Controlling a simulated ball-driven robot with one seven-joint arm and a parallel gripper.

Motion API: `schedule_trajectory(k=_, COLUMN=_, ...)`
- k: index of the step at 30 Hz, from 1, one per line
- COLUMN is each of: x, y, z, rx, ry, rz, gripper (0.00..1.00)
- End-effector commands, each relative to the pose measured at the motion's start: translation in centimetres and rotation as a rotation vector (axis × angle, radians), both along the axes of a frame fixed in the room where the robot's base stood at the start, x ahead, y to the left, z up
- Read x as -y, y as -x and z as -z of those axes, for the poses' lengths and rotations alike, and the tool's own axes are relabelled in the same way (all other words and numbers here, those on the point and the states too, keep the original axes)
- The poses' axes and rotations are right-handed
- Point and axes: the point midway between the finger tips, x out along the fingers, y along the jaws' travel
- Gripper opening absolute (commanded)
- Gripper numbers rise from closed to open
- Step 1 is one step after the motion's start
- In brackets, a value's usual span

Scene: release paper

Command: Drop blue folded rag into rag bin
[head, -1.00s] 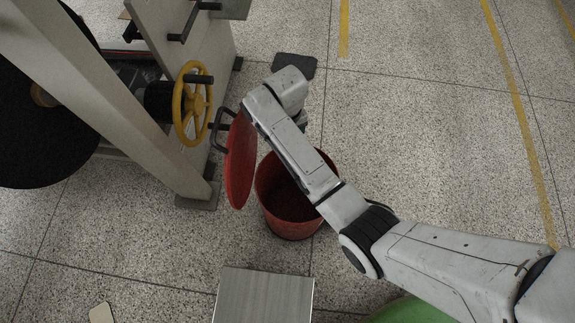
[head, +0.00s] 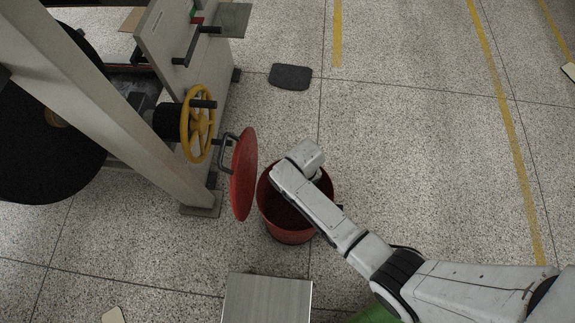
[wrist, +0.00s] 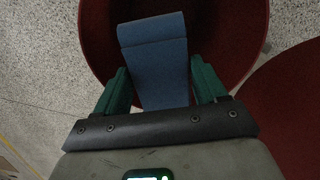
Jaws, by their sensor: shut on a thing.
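The blue folded rag (wrist: 158,62) is held between the two green fingers of my gripper (wrist: 161,88) in the wrist view. It lies over the open mouth of the red rag bin (wrist: 230,40), whose dark inside shows around it. In the head view the rag bin (head: 290,236) stands on the floor, and the end of my arm covers part of its mouth. The gripper's fingers and the rag are hidden there. The bin's red round lid (head: 243,174) stands upright, open, at the left of the bin.
A machine frame with a yellow handwheel (head: 198,124) stands left of the lid. A grey metal box top (head: 267,299) is in front of the bin. A dark mat (head: 290,77) lies on the floor behind. The speckled floor to the right is mostly clear.

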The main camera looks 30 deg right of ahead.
Motion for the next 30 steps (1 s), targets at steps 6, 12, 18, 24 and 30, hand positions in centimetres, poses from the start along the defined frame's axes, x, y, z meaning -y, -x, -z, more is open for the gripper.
schedule_trajectory(k=6, x=0.0, y=0.0, z=3.0, rx=0.0, ry=0.0, rz=0.0, gripper=0.37)
schedule_trajectory(k=12, x=0.0, y=0.0, z=3.7, rx=0.001, ry=0.0, rz=0.0, gripper=0.37)
schedule_trajectory(k=18, x=0.0, y=0.0, z=3.5, rx=0.0, ry=0.0, rz=0.0, gripper=0.37)
schedule_trajectory(k=24, x=0.0, y=0.0, z=3.6, rx=0.0, ry=0.0, rz=0.0, gripper=0.87)
schedule_trajectory(k=30, x=0.0, y=0.0, z=3.6, rx=0.0, ry=0.0, rz=0.0, gripper=1.0)
